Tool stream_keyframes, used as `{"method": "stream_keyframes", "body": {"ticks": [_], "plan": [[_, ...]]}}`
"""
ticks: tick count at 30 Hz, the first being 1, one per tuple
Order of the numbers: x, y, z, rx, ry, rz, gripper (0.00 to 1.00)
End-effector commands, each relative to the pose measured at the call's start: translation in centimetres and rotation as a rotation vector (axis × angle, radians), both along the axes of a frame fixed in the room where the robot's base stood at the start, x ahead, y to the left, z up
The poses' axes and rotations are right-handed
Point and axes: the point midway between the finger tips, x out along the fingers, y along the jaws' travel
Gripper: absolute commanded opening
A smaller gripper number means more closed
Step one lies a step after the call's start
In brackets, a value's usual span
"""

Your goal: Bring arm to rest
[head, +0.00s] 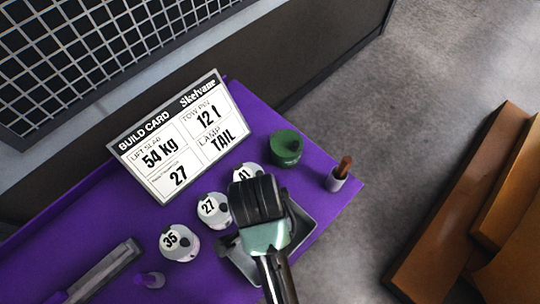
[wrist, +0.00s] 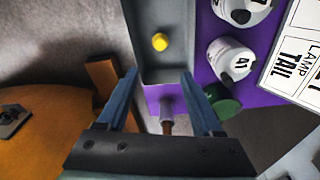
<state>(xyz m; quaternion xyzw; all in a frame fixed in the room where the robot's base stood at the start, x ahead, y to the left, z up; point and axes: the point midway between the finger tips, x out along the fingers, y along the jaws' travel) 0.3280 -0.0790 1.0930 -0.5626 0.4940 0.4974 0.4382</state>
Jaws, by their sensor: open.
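My gripper (wrist: 160,78) is open in the wrist view, with its two blue fingers apart and nothing between the tips. In the head view my gripper (head: 258,200) hangs above the grey tray (head: 303,232) on the purple table (head: 325,220), covering much of that tray; its fingertips are hidden there. The tray also shows in the wrist view (wrist: 180,68), with a yellow round piece (wrist: 160,41) in it. White castings marked 35 (head: 178,243), 27 (head: 212,208) and 41 (head: 245,172) stand left of the gripper. The 41 casting is partly hidden by it.
A green casting (head: 286,147) and a cup (head: 336,183) with a brown-handled item stand near the table's right end. The build card (head: 172,135) stands behind the castings. A long grey holder (head: 105,271) lies at left. Brown furniture (head: 455,215) is at right, across bare floor.

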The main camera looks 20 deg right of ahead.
Motion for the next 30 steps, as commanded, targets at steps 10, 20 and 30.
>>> {"method": "stream_keyframes", "body": {"ticks": [10, 20, 30], "plan": [[-0.1, 0.3, 2.7, 0.0, 0.002, 0.0, 0.67], [-0.1, 0.3, 2.6, 0.0, 0.001, 0.001, 0.67], [6.1, 0.6, 4.9, -0.037, -0.222, 0.154, 0.67]]}}
